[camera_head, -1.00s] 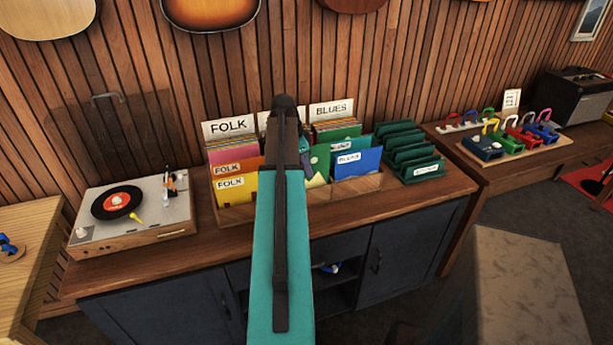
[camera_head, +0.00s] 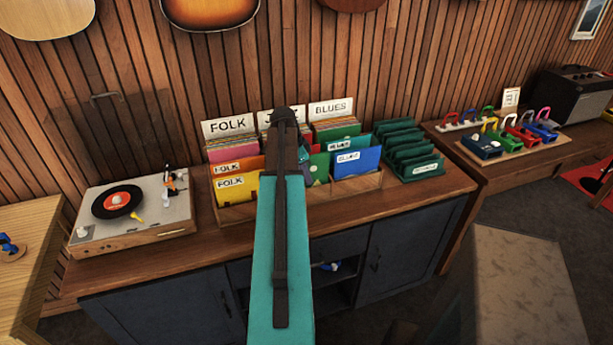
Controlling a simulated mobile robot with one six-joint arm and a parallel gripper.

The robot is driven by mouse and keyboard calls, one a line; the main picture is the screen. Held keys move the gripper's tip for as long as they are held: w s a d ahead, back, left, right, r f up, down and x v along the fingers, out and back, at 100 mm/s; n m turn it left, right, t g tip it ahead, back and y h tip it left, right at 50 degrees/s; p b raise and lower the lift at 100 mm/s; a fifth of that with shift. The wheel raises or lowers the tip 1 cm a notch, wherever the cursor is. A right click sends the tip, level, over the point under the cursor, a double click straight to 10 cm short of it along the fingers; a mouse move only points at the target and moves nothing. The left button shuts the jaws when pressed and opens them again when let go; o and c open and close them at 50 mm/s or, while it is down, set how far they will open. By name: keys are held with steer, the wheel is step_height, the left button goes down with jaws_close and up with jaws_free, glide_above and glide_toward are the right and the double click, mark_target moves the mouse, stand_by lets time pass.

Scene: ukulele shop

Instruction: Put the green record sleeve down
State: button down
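A wooden record crate (camera_head: 345,190) on the counter has sections with FOLK, a partly covered middle card and BLUES. A green sleeve (camera_head: 320,164) with a pale shape low on it shows just right of my arm, in the middle section; its left part is hidden. Whether it rests on the crate floor cannot be told. My arm reaches over the crate's middle. My gripper is almost wholly hidden behind the arm, so its fingers and its hold on the sleeve cannot be seen. Other green sleeves (camera_head: 339,131) stand in the BLUES section.
Yellow FOLK (camera_head: 237,190) and blue BLUES (camera_head: 356,163) sleeves stand close on either side. A dark green slotted rack (camera_head: 410,155) is right of the crate. A turntable (camera_head: 133,212) is at the left, with bare counter between it and the crate. Coloured capos stand farther right.

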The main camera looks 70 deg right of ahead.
steer(key=shift+f, duration=0.4)
steer(key=c, duration=2)
jaws_free()
steer(key=shift+r, duration=0.1)
steer(key=shift+b+v, duration=1.15)
steer(key=shift+v, duration=5.4)
steer(key=shift+d+r, duration=0.1)
